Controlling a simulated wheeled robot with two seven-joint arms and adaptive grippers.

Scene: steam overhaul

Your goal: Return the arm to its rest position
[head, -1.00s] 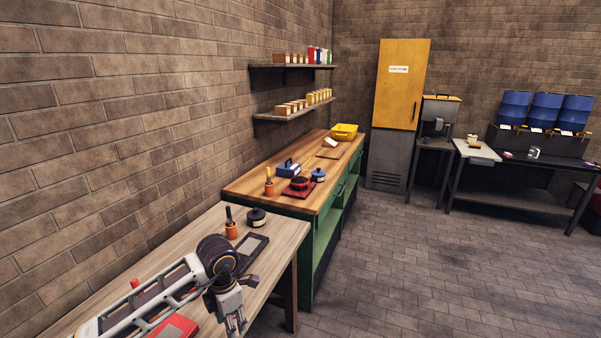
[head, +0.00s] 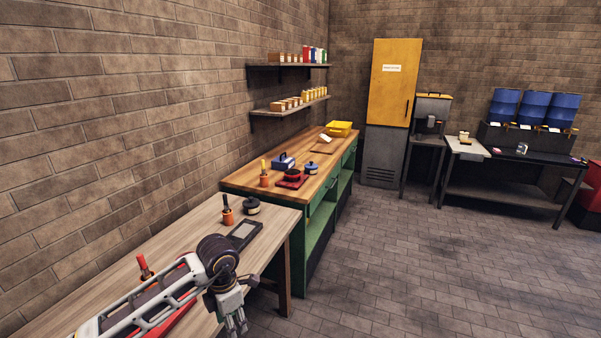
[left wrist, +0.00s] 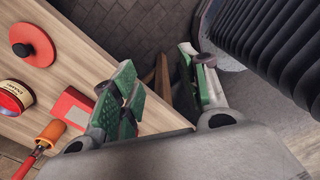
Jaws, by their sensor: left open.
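My left arm reaches in from the lower left in the head view, above the near wooden table (head: 150,241). My left gripper (head: 236,323) hangs at the table's front edge, pointing down, with nothing between its fingers. In the left wrist view its green-padded fingers (left wrist: 160,95) are spread apart, with floor and a table leg showing behind them. My right gripper is not in view.
The near table holds an orange pot with a brush (head: 228,216), a dark round tin (head: 252,206) and a dark flat tray (head: 244,235). A red disc (left wrist: 31,44) shows in the wrist view. A green workbench (head: 318,232) stands beyond. Floor to the right is clear.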

